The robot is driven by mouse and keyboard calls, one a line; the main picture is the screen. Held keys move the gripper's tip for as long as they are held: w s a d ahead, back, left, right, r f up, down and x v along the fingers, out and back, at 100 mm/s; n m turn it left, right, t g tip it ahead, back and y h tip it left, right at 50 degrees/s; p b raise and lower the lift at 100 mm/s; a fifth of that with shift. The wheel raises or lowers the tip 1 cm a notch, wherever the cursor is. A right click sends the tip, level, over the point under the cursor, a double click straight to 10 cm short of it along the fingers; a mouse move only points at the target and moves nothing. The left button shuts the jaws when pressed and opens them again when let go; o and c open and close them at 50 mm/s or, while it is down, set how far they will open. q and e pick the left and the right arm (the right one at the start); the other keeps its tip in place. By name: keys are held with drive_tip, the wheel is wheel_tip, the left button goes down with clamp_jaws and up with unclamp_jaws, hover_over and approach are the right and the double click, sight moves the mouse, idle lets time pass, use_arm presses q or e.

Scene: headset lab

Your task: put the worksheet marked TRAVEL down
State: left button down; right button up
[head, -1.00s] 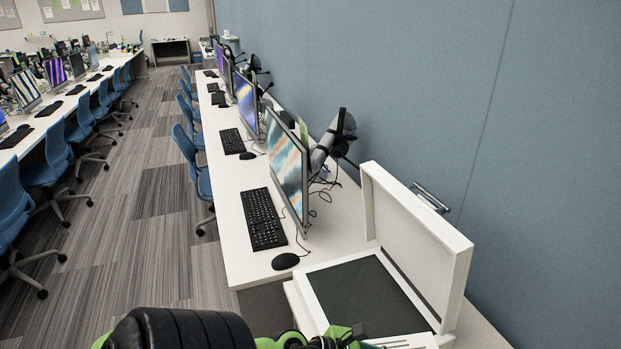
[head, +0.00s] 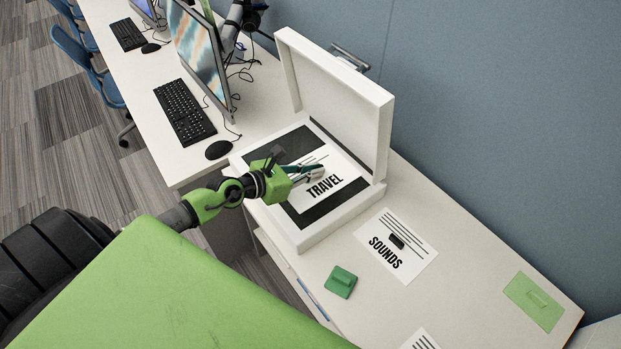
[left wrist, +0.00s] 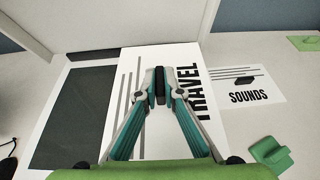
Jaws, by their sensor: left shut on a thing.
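The worksheet marked TRAVEL (head: 331,184) is a white sheet with black lettering and lines. It lies over the dark glass of a white scanner (head: 318,239) with its lid up. It also shows in the left wrist view (left wrist: 185,146), covering part of the glass and leaving a dark area bare at left. My left gripper (head: 318,172) is shut on a small black grip on the sheet, seen between the fingertips in the left wrist view (left wrist: 160,86). I cannot tell whether the sheet touches the glass. My right gripper is not in view.
The raised lid (head: 340,100) stands behind the glass. A worksheet marked SOUNDS (head: 408,238), a green block (head: 341,282) and a green card (head: 534,301) lie on the desk. A keyboard (head: 185,112), mouse (head: 218,149) and monitor (head: 197,58) are at the left.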

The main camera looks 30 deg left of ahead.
use_arm(q)
drive_tip(key=w+f+b, duration=0.1)
drive_tip(key=w+a+f+b, duration=0.1)
drive_tip(key=f, duration=0.1)
drive_tip(key=w+f+b, duration=0.1)
drive_tip(key=shift+a+f, duration=0.2)
drive_tip(key=shift+a, duration=0.2)
drive_tip(key=shift+w+a+f+b, duration=0.2)
drive_tip(key=shift+w+f+b, duration=0.1)
drive_tip(key=shift+f, duration=0.1)
drive_tip(key=f, duration=0.1)
drive_tip(key=f+b, duration=0.1)
drive_tip(key=f, duration=0.1)
drive_tip(key=shift+w+a, duration=0.15)
drive_tip(key=shift+w, duration=0.15)
drive_tip(key=shift+f, duration=0.35)
drive_tip(key=shift+f+b, duration=0.2)
drive_tip(key=shift+b, duration=0.2)
drive_tip(key=c, duration=2.2)
unclamp_jaws()
drive_tip(key=shift+r, duration=0.15)
